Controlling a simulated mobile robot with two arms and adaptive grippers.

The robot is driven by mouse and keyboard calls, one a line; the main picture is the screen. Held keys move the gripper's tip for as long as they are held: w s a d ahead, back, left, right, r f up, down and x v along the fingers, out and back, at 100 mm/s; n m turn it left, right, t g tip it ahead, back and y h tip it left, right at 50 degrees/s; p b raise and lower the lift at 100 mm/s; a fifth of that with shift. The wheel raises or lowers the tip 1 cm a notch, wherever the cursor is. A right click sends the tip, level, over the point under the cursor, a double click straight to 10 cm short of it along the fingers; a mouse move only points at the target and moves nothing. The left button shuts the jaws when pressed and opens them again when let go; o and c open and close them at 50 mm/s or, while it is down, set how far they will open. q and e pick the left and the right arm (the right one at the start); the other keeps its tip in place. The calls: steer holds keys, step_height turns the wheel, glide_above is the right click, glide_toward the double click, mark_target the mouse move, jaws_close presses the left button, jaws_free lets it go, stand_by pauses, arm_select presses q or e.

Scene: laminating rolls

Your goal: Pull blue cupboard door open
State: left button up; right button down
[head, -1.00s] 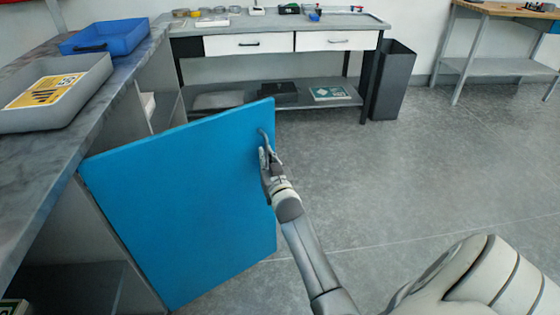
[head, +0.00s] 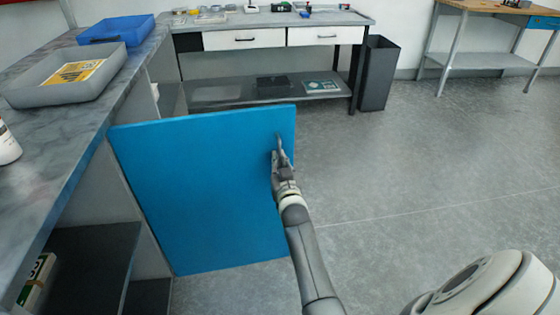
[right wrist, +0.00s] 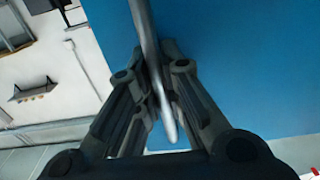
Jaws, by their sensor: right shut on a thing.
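The blue cupboard door (head: 205,195) stands wide open, swung out from the counter on the left, with its hinge side at the cupboard front. Its metal handle (head: 279,145) is near the upper free edge. My right gripper (head: 277,160) is shut on that handle. In the right wrist view, the handle (right wrist: 152,62) runs between the two dark fingers (right wrist: 158,90), with the blue door (right wrist: 235,55) behind it. My left gripper is not in view.
The counter (head: 75,135) on the left carries a grey tray (head: 45,94) with a yellow label and a blue tray (head: 115,31). Dark open shelves (head: 85,260) lie under it. A workbench (head: 270,20) and a black bin (head: 378,75) stand behind. Floor to the right is clear.

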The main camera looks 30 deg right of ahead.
steer(key=shift+s+r, duration=0.1)
steer(key=shift+r, duration=0.05)
steer(key=c, duration=1.8)
jaws_free()
steer(key=shift+v, duration=3.8)
